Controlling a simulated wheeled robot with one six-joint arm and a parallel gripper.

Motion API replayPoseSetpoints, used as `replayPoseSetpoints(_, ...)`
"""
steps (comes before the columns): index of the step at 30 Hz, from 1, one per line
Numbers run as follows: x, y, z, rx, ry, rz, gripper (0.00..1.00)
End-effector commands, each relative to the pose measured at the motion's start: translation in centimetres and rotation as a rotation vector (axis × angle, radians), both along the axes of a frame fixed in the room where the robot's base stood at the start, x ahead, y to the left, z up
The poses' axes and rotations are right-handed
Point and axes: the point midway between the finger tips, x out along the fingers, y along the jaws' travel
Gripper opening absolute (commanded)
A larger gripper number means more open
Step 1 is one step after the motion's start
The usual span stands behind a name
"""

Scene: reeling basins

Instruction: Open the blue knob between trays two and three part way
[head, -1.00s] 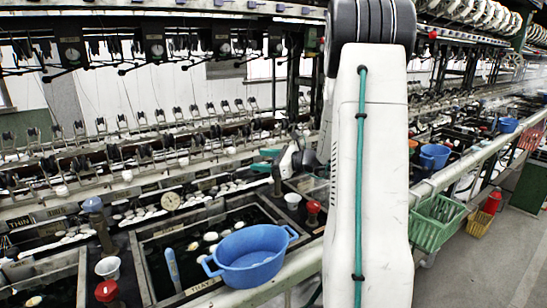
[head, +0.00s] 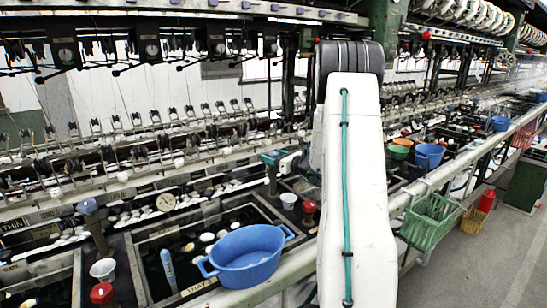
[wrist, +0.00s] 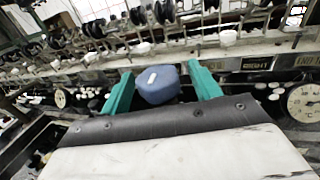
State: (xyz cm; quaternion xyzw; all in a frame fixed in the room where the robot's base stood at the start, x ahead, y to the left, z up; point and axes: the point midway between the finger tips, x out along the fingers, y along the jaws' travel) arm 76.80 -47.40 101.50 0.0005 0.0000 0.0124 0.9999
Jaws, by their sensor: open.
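In the wrist view a blue knob (wrist: 157,85) shows between the two teal fingers of my gripper (wrist: 161,72). The gripper is open, with a finger on each side of the knob. A small gap shows at the right finger; whether the left finger touches it I cannot tell. In the head view my gripper (head: 275,157) is at the row of trays, left of my arm, above a dark post (head: 272,182). The knob itself is mostly hidden there by the fingers. Another blue knob (head: 88,207) stands on a post further left.
A blue basin (head: 248,257) rests on the front edge of a tray. Red knobs (head: 102,293) and white cups (head: 103,269) stand between trays. A dial gauge (wrist: 300,102) is right of my gripper in the wrist view. A green basket (head: 430,218) hangs on the right.

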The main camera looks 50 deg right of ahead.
Motion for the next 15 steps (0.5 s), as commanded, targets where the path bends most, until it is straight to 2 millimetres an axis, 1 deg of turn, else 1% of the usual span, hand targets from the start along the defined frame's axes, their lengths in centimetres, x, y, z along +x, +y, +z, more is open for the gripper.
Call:
replayPoseSetpoints(6, 0.07, 0.02, 0.00, 0.000, 0.000, 0.001, 0.62)
replayPoseSetpoints(7, 0.07, 0.02, 0.00, 0.000, 0.000, 0.001, 0.57)
replayPoseSetpoints(8, 0.07, 0.02, 0.00, 0.000, 0.000, 0.001, 0.48)
replayPoseSetpoints(9, 0.06, 0.02, 0.00, -0.001, 0.000, 0.001, 0.37)
replayPoseSetpoints(11, 0.06, 0.02, 0.00, -0.001, 0.000, 0.001, 0.20)
replayPoseSetpoints(12, 0.06, 0.01, 0.00, -0.001, 0.000, 0.001, 0.17)
replayPoseSetpoints(15, 0.05, 0.00, 0.01, -0.001, 0.000, 0.001, 0.18)
